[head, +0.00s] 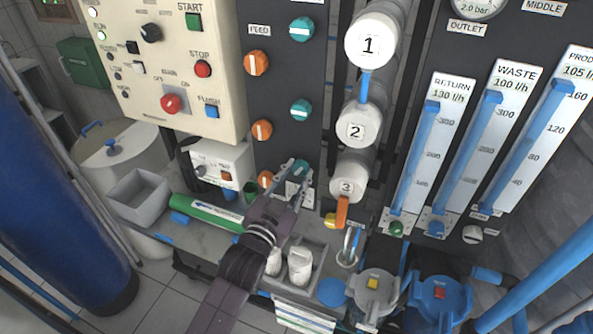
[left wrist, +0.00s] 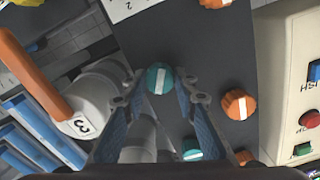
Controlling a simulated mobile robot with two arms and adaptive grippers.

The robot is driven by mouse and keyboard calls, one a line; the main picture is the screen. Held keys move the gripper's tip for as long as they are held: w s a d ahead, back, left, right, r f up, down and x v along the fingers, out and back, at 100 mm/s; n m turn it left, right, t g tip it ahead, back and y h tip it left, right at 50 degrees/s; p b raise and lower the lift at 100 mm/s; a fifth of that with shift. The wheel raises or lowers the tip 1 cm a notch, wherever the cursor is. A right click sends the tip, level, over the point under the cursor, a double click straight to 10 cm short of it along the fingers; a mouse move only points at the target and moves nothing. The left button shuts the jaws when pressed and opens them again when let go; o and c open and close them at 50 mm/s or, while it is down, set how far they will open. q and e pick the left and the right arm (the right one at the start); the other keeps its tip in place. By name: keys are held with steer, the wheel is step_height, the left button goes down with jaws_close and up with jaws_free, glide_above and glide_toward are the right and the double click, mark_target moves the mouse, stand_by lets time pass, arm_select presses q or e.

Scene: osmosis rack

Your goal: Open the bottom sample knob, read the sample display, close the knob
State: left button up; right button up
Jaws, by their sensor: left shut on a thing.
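The bottom teal knob (head: 301,168) sits low on the dark panel, in the right-hand column. My left gripper (head: 292,172) is shut on it. In the left wrist view the knob (left wrist: 159,79) shows between the two fingertips. Its white bar runs roughly up and down in that picture, crosswise to the bar on the neighbouring teal knob (left wrist: 192,155). A white plate (left wrist: 135,8) is cut off at the top edge of the left wrist view; its text cannot be read. My right gripper is not in view.
An orange knob (head: 265,180) is just left of the held knob. White cylinder ends marked 1, 2 and 3 (head: 346,186) stand to the right, with an orange handle (head: 342,210) below. Flow gauges (head: 432,150) are farther right. A grey counter holds white containers (head: 300,266).

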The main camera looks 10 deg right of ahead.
arm_select(q)
steer(key=m+p, duration=0.1)
steer(key=m, duration=0.4)
steer(key=shift+m, duration=0.3)
steer(key=m, duration=0.6)
steer(key=shift+p, duration=0.35)
steer(key=shift+m, duration=0.3)
steer(key=o, duration=1.1)
steer(key=shift+o, duration=0.2)
steer(key=v, duration=1.2)
